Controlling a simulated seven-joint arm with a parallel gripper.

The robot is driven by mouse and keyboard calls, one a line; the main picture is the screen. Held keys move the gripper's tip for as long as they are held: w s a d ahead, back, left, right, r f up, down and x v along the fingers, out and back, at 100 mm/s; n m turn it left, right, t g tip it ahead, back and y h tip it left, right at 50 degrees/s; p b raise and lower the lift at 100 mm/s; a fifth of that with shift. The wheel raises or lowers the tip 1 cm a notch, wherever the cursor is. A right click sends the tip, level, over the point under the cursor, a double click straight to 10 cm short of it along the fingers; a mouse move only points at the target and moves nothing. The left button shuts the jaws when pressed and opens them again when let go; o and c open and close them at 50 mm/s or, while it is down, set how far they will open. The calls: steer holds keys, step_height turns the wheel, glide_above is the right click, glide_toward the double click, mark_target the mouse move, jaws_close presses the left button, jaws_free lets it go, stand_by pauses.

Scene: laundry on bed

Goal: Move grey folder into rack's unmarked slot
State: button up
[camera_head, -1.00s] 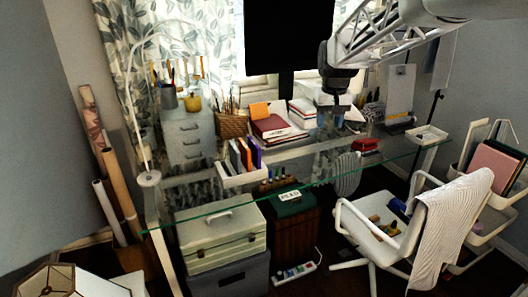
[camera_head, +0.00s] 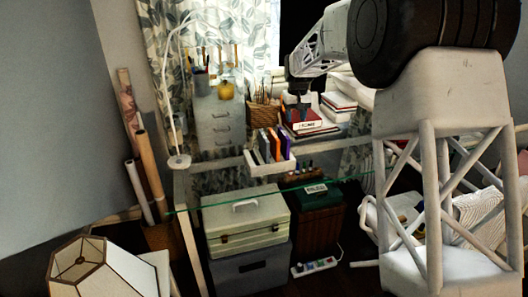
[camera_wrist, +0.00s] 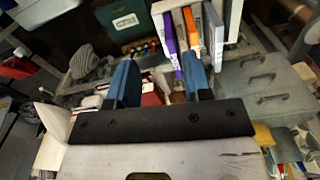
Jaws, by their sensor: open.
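The white rack (camera_head: 270,169) stands on the glass desk, with upright folders in it. The grey folder (camera_head: 264,146) is at its left, beside an orange folder (camera_head: 275,143) and a purple folder (camera_head: 285,144). In the wrist view the grey folder (camera_wrist: 214,35) is near one white side of the rack (camera_wrist: 235,18), beyond my fingertips. I cannot make out which slot is unmarked. My gripper (camera_head: 303,110) is open and empty, to the right of the rack over the red book. Its two blue fingers (camera_wrist: 161,82) show wide apart in the wrist view.
Stacked books (camera_head: 338,104) and a red book (camera_head: 304,124) lie right of the rack. A wicker basket (camera_head: 264,117) and grey drawers (camera_head: 219,122) stand behind it. The glass desk's front edge (camera_head: 240,207) lies before the rack. My arm covers the right side.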

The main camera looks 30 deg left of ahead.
mark_target(264, 135)
steer(key=shift+n, duration=0.7)
steer(key=a+f, duration=0.3)
steer(key=a, duration=0.1)
steer(key=w+a+f, duration=0.1)
steer(key=a+f, duration=0.2)
steer(key=a, duration=0.2)
steer(key=a+f, duration=0.3)
steer(key=a, duration=0.2)
steer(key=shift+w+a, duration=0.1)
steer(key=shift+w, duration=0.15)
steer(key=shift+f, duration=0.1)
steer(key=shift+f, duration=1.25)
steer(key=shift+f, duration=2.6)
jaws_close()
